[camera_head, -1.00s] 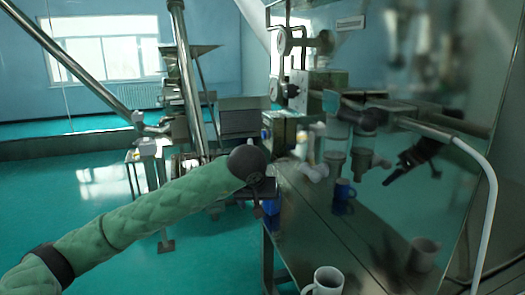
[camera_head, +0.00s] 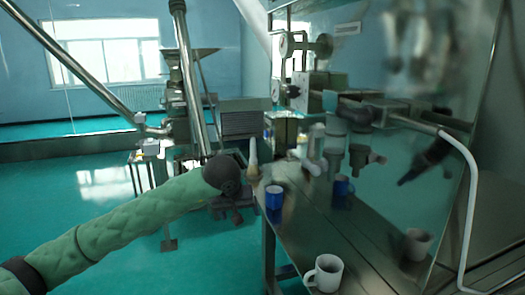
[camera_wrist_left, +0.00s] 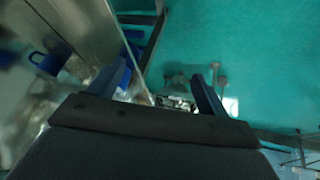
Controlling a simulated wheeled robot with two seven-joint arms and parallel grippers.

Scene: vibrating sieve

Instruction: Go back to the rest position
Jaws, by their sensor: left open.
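My left arm comes in from the lower left in the head view. My left gripper (camera_head: 230,210) hangs below its dark wrist, left of the metal table's edge. In the left wrist view its two fingers (camera_wrist_left: 160,78) stand apart with nothing between them, above the green floor. A blue mug (camera_head: 274,197) stands on the table to the right of the gripper, apart from it. A blurred blue object with a handle shows in the left wrist view (camera_wrist_left: 50,60). My right gripper is not in view.
The metal table (camera_head: 310,225) carries a white mug (camera_head: 325,272) near its front. A shiny wall at right mirrors the mugs and a dark arm. A pale, brown-based object (camera_head: 254,160) stands near the table's far left corner. Pipes and machinery stand behind. Green floor at left is open.

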